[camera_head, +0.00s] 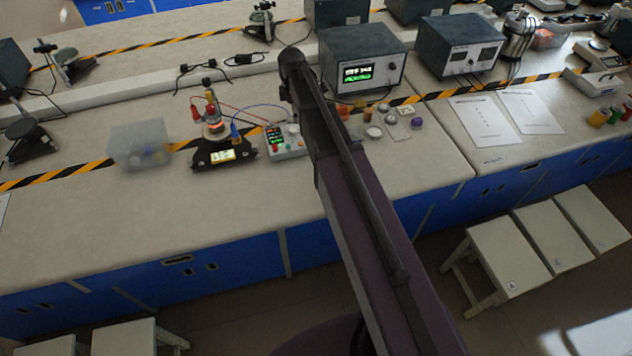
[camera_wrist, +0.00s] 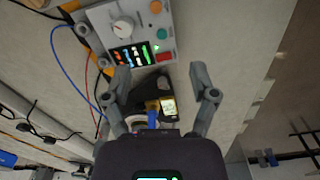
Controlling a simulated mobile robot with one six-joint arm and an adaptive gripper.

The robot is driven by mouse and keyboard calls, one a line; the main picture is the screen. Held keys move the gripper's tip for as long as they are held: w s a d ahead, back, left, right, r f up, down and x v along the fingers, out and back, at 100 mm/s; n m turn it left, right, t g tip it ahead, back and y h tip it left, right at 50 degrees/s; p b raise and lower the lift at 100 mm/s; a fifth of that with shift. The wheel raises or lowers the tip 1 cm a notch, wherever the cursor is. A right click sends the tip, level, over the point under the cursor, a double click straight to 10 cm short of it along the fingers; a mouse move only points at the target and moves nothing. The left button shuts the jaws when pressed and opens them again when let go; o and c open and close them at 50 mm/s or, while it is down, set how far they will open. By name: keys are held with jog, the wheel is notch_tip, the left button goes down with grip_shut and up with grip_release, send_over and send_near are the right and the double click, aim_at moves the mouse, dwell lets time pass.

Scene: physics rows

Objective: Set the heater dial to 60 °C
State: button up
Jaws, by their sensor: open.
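The dial's setting is too small to read. The same box (camera_head: 298,149) sits on the bench in the head view, left of my arm. My gripper (camera_wrist: 160,75) is open and empty. Its fingertips are just below the box in the wrist view, apart from the dial. The gripper cannot be made out in the head view.
A black device (camera_head: 205,160) with a lit display stands left of the box, with a flask setup on it and wires running to the box. A clear bin (camera_head: 138,152) is further left. A grey instrument (camera_head: 352,50) stands behind. The front bench is clear.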

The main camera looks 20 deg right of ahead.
jog(key=s+f+m+b, duration=0.3)
jog(key=s+m, duration=0.5)
jog(key=s, duration=0.3)
jog(key=s+f+m+b, duration=0.3)
jog(key=s+m, duration=0.5)
jog(key=s, duration=0.4)
